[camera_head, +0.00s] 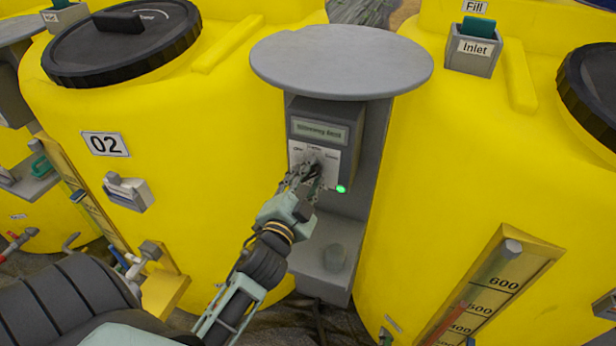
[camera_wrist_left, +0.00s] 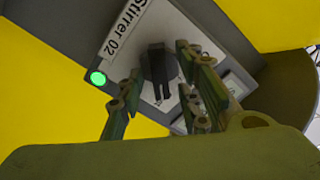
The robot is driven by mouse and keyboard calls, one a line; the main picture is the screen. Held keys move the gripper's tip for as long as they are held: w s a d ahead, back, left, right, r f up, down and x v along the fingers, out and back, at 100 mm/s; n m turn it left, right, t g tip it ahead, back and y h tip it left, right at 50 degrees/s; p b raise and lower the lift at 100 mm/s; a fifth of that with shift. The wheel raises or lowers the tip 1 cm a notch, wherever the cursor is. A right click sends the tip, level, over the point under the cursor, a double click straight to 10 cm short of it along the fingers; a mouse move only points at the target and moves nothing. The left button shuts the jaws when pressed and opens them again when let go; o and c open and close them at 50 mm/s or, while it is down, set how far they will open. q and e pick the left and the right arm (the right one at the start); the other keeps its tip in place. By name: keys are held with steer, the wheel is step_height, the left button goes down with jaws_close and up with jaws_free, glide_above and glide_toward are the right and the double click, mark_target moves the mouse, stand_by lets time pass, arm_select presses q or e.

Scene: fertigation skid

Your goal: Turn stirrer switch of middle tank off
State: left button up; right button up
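The stirrer switch panel (camera_head: 319,132) is a grey box with a white face on a grey post beside the yellow tank marked 02 (camera_head: 225,120). Its label (camera_wrist_left: 124,28) reads "Stirrer 02" in the left wrist view. A green lamp (camera_head: 341,189) on the panel is lit; it also shows in the left wrist view (camera_wrist_left: 97,78). The dark rotary knob (camera_wrist_left: 157,66) sits on the white face. My left gripper (camera_head: 309,176) is at the panel, its fingers spread on both sides of the knob. Contact with the knob is unclear. My right gripper is out of view.
A round grey plate (camera_head: 341,60) overhangs the panel. Another yellow tank (camera_head: 455,150) stands close on the right, with a level scale (camera_head: 489,289). A black lid (camera_head: 120,45) tops tank 02.

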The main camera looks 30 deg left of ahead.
arm_select(q)
steer(key=shift+c, duration=0.4)
jaws_close()
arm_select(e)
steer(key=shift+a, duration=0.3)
arm_select(q)
steer(key=shift+n, duration=0.4)
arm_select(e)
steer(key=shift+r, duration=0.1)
arm_select(q)
steer(key=n+p, duration=0.2)
steer(key=n, duration=0.3)
steer(key=n+p, duration=0.3)
steer(key=n, duration=0.3)
steer(key=n+p, duration=0.3)
steer(key=n, duration=0.3)
steer(key=shift+s+a, duration=0.15)
steer(key=shift+a, duration=0.25)
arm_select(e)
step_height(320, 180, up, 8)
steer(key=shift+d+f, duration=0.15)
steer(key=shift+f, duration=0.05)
arm_select(q)
steer(key=shift+n, duration=0.3)
